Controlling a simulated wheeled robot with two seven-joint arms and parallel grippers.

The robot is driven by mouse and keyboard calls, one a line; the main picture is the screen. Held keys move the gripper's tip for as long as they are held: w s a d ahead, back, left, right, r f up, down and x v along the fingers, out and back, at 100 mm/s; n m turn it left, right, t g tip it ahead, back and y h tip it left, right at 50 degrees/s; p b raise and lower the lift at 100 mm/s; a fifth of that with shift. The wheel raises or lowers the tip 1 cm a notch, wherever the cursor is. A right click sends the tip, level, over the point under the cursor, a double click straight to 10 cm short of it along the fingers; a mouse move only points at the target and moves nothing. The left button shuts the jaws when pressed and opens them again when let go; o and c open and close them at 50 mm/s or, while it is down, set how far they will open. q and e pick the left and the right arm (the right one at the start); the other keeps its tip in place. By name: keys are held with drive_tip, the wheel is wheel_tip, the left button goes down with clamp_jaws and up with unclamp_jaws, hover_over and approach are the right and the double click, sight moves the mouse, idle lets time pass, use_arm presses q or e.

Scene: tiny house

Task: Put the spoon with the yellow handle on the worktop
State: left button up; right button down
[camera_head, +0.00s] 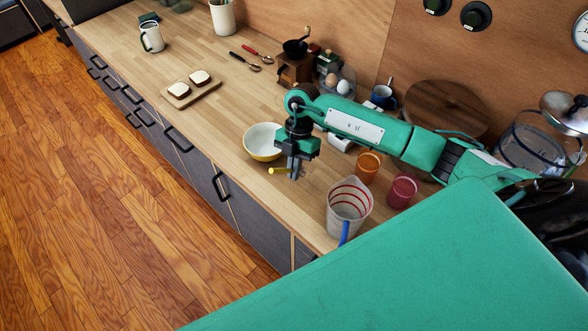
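The spoon with the yellow handle (278,171) is at the tips of my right gripper (293,172). The gripper points down and looks shut on the spoon. The yellow handle end sticks out to the left of the fingers; the rest of the spoon is mostly hidden by them. The spoon appears over the wooden worktop (222,115), near its front edge; I cannot tell whether it touches the surface. My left gripper is not in view.
A white and yellow bowl (262,142) stands just behind the gripper. A striped measuring jug (347,207), an orange cup (368,167) and a pink cup (402,190) stand to the right. A board with bread (190,88) lies farther left. Bare worktop lies between the board and bowl.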

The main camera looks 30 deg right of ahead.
drive_tip(key=shift+f, duration=0.6)
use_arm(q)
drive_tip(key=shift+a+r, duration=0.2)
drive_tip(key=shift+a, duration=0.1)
use_arm(e)
drive_tip(key=shift+f, duration=0.2)
drive_tip(key=shift+f, duration=0.1)
drive_tip(key=c, duration=1.6)
unclamp_jaws()
drive_tip(key=shift+c, duration=0.2)
